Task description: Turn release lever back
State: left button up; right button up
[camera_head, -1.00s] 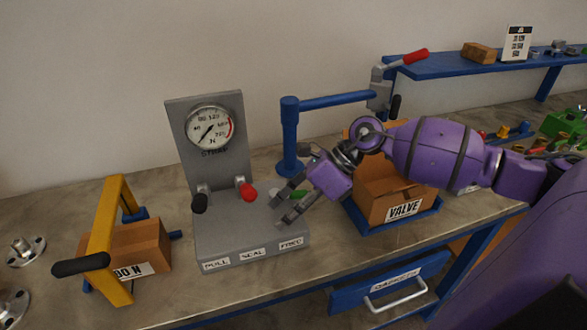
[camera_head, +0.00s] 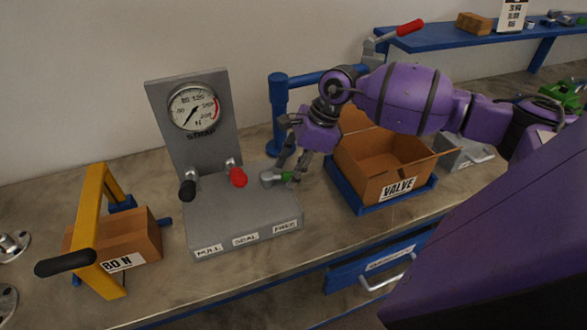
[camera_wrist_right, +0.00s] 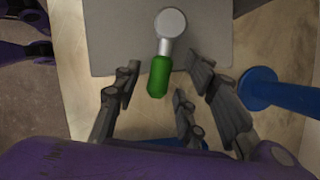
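The release lever, with a green handle (camera_head: 288,177) and a grey round hub, sits at the right end of the grey strapping unit (camera_head: 240,215), by the FREE label. Its handle points right, partly hidden by my fingers. In the wrist view the green handle (camera_wrist_right: 158,77) reaches between the open fingers of my right gripper (camera_wrist_right: 165,85), with gaps on both sides. In the head view my right gripper (camera_head: 291,168) points down at the lever from above. My left gripper is not in view.
A red-knobbed lever (camera_head: 237,177) and a black-knobbed lever (camera_head: 188,190) stand left on the same unit, below the gauge (camera_head: 194,108). A blue post (camera_head: 277,110) rises behind. An open VALVE carton (camera_head: 383,160) is right; a yellow frame (camera_head: 91,220) is left.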

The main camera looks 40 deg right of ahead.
grip_shut()
dwell(0.4)
